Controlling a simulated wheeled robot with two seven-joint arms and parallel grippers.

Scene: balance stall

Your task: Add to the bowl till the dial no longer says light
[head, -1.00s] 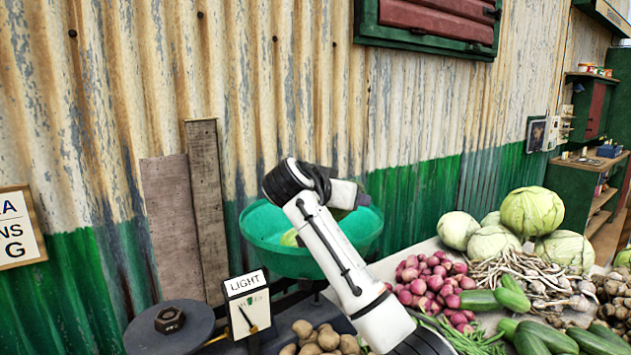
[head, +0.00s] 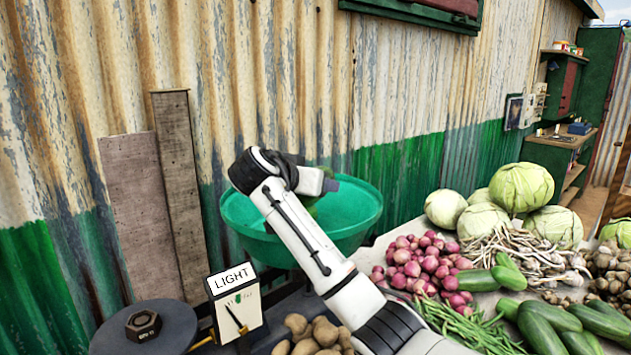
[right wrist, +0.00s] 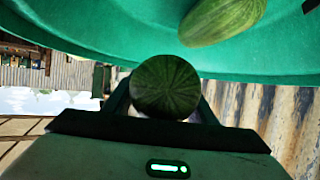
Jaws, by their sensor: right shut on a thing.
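The green bowl (head: 355,222) sits on the scale. The dial (head: 236,306) below it reads LIGHT, its needle left of the green mark. My right gripper (right wrist: 165,95) is over the bowl, shut on a dark green striped courgette (right wrist: 166,85) seen end-on. Another, lighter green courgette (right wrist: 225,20) lies in the bowl in the right wrist view. In the head view my right arm hides part of the bowl and most of what it holds. My left gripper is not in view.
A round black plate with a hex weight (head: 143,325) is left of the dial. Potatoes (head: 313,335), red onions (head: 430,265), green beans (head: 470,325), several courgettes (head: 545,325) and cabbages (head: 527,188) cover the table to the right. A corrugated wall (head: 300,80) stands close behind.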

